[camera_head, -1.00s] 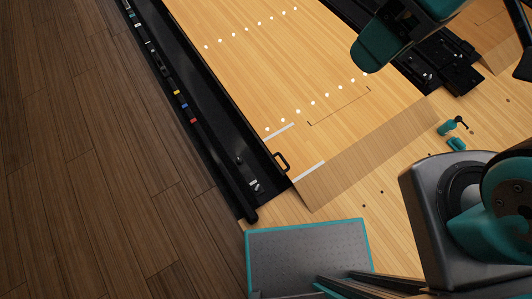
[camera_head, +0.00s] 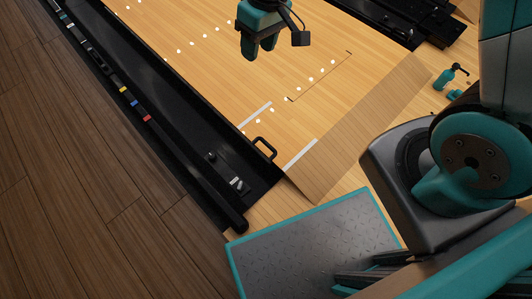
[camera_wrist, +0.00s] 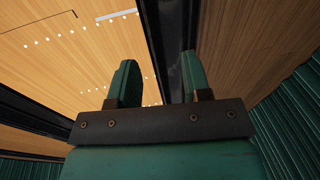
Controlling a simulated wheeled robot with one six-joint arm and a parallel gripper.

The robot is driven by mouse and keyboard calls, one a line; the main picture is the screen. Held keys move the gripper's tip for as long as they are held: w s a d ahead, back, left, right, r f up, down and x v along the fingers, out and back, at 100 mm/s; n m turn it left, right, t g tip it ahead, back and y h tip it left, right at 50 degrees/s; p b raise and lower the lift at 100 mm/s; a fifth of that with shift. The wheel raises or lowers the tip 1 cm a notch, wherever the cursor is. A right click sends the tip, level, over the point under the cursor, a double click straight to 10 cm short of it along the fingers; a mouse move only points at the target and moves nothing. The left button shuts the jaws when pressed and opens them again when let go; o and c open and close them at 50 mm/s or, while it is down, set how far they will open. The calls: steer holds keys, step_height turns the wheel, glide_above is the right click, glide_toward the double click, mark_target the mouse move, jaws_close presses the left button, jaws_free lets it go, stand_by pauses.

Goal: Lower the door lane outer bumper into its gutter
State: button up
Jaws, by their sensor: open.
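My gripper (camera_head: 259,50) is open and empty above the lane boards in the head view, its teal fingers pointing down. In the wrist view its fingers (camera_wrist: 158,65) are apart, with a long dark rail (camera_wrist: 165,35) showing beyond and between them; I cannot tell which rail it is. A long black bumper (camera_head: 175,72) runs along the lane's left edge in the head view, with a black loop handle (camera_head: 265,147) near its close end. The black gutter (camera_head: 185,125) lies left of it. The gripper is right of this bumper, apart from the handle.
A black outer border (camera_head: 165,140) with coloured marks edges the gutter, with dark floor (camera_head: 60,170) beyond. A teal-edged grey plate (camera_head: 310,245) is at the bottom. Open lane boards (camera_head: 215,65) lie around the gripper.

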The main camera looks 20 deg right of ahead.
steer(key=h+b, duration=0.2)
steer(key=b, duration=1.3)
glide_above(266, 143)
step_height(266, 143, down, 35)
step_height(266, 143, down, 17)
steer(key=b, duration=0.9)
steer(key=shift+w+r, duration=0.1)
steer(key=shift+r, duration=0.1)
steer(key=shift+c, duration=0.3)
jaws_close()
